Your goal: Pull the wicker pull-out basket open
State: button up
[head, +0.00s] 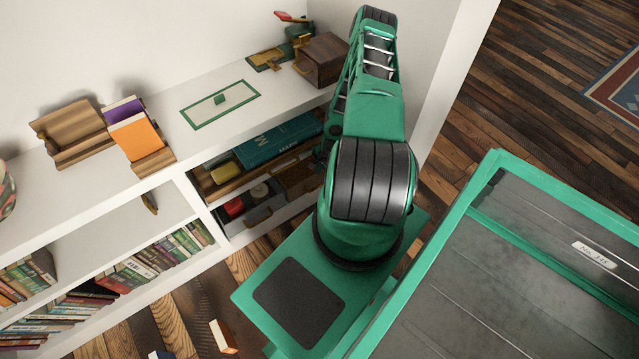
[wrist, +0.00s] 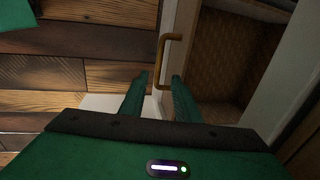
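In the wrist view a brass bar handle (wrist: 165,62) stands out from a pale upright strip. Brown woven wicker (wrist: 232,62) shows to the right of that strip, in shadow. My gripper (wrist: 160,78) is open, with its two green fingers pointing at the handle. The handle's lower end appears between the fingertips, with no clear contact. In the head view my arm covers my gripper and the right part of the lower shelf, so I cannot tell how far out the basket stands.
The white shelf unit (head: 158,193) holds books, a teal map box (head: 270,143) and a compartment with red and dark items (head: 236,206). A brown box (head: 322,60) stands on top. Small objects (head: 224,337) lie on the plank floor (head: 180,310) in front.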

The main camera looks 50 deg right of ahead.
aim_at(320, 185)
jog(key=f, duration=0.2)
jog(key=w+f, duration=0.1)
jog(key=f, duration=0.5)
jog(key=shift+w+d+f, duration=0.2)
jog(key=shift+d+f, duration=0.05)
jog(key=shift+d, duration=0.05)
grip_shut()
